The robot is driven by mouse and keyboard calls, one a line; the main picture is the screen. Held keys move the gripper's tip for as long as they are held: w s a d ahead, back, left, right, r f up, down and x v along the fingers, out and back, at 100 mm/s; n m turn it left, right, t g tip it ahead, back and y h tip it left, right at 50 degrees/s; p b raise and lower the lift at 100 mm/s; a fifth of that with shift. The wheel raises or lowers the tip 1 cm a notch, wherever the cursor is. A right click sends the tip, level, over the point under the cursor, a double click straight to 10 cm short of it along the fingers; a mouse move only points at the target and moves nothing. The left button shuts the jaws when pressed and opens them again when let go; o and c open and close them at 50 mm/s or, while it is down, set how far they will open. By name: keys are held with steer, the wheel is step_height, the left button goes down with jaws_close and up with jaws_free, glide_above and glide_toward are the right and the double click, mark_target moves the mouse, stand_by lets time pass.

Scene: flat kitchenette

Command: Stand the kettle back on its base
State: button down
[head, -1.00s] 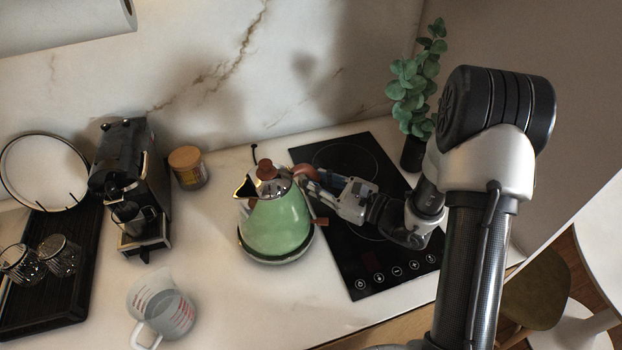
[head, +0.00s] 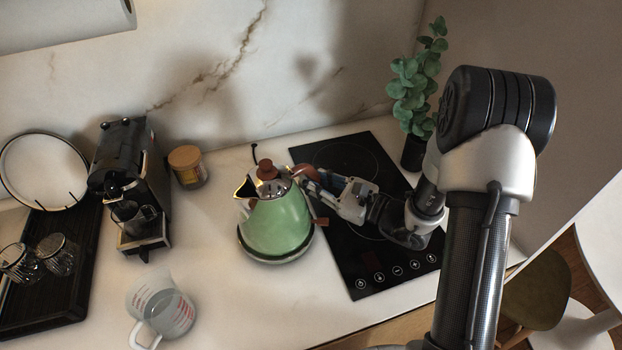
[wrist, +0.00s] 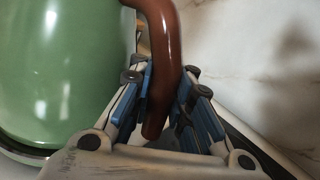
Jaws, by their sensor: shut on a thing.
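The green kettle (head: 276,226) stands upright on or just over its round dark base (head: 246,248) in the head view; whether it is fully seated I cannot tell. Its metal lid has a brown knob, and its spout points left. My gripper (head: 308,180) is at the kettle's right side, on the brown handle. In the wrist view, my gripper (wrist: 165,105) has its blue-padded fingers on either side of the brown handle (wrist: 162,60), shut on it. The green kettle body (wrist: 60,75) fills the left of that view.
A black cooktop (head: 375,265) lies right of the kettle, under my gripper. A measuring jug (head: 165,308) stands front left. A coffee machine (head: 130,175), a jar (head: 187,167) and a black tray with glasses (head: 60,290) are left. A plant (head: 412,90) stands behind the cooktop.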

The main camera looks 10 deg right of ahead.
steer(key=shift+f+b, duration=0.3)
steer(key=c, duration=1.8)
jaws_free()
steer(key=shift+o, duration=0.2)
steer(key=shift+f, duration=0.15)
steer(key=v, duration=1.1)
